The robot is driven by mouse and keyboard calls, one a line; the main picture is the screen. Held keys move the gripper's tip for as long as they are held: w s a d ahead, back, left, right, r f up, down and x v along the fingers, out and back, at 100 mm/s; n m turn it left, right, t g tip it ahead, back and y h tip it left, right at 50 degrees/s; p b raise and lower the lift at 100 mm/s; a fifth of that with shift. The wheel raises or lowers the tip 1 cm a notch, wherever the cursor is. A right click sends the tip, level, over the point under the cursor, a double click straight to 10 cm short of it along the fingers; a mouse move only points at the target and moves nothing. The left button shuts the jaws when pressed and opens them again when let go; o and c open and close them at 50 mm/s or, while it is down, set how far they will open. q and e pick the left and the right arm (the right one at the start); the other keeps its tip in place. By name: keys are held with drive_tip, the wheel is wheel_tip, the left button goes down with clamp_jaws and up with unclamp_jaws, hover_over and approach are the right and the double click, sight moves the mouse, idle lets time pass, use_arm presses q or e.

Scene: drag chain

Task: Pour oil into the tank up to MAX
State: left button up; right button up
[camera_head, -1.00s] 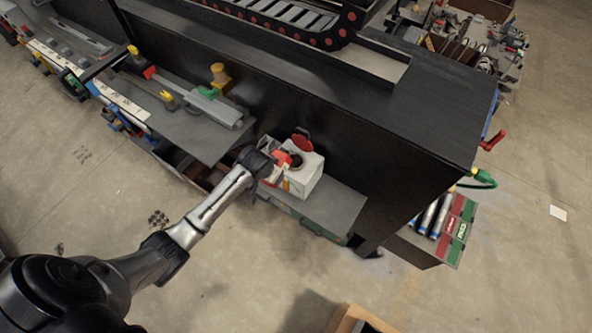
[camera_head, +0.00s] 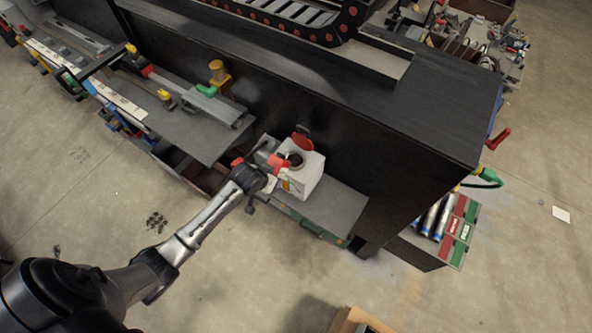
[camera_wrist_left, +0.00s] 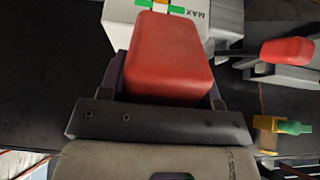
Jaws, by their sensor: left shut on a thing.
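The white tank (camera_head: 305,183) stands on a low shelf against the black cabinet. Its red lid (camera_head: 304,138) is up and its round filler opening (camera_head: 295,160) is dark. In the left wrist view the tank (camera_wrist_left: 120,12) shows at the top, with a MAX mark beside a green and orange gauge. My left gripper (camera_head: 266,160) is at the tank's left side, shut on a red container (camera_wrist_left: 168,58), probably the oil can. The container's red end (camera_head: 279,161) is close to the opening; I cannot tell whether it touches. No oil stream is visible, and the level is unreadable.
A grey shelf (camera_head: 190,135) with tools and a yellow fitting (camera_head: 219,73) lies to the left. The black cabinet (camera_head: 420,130) rises behind the tank. The shelf right of the tank (camera_head: 338,208) is bare. A red and green box (camera_head: 458,232) stands at the right.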

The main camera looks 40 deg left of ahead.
use_arm(q)
drive_tip(key=shift+f+t+b, duration=0.4)
drive_tip(key=shift+f+b, duration=0.25)
drive_tip(key=shift+b, duration=0.15)
drive_tip(key=shift+s+f+t+b, duration=0.1)
drive_tip(key=shift+f+t+b, duration=0.6)
drive_tip(key=shift+b, duration=0.4)
drive_tip(key=shift+f, duration=0.15)
drive_tip(key=shift+f+t+b, duration=0.3)
drive_tip(key=shift+f+b, duration=0.1)
drive_tip(key=shift+b, duration=0.3)
drive_tip(key=shift+f+t+b, duration=0.5)
drive_tip(key=shift+f+b, duration=0.2)
drive_tip(key=shift+b, duration=0.45)
drive_tip(key=shift+w+f+t+b, duration=0.2)
drive_tip(key=shift+f+t+b, duration=0.3)
drive_tip(key=shift+b, duration=0.4)
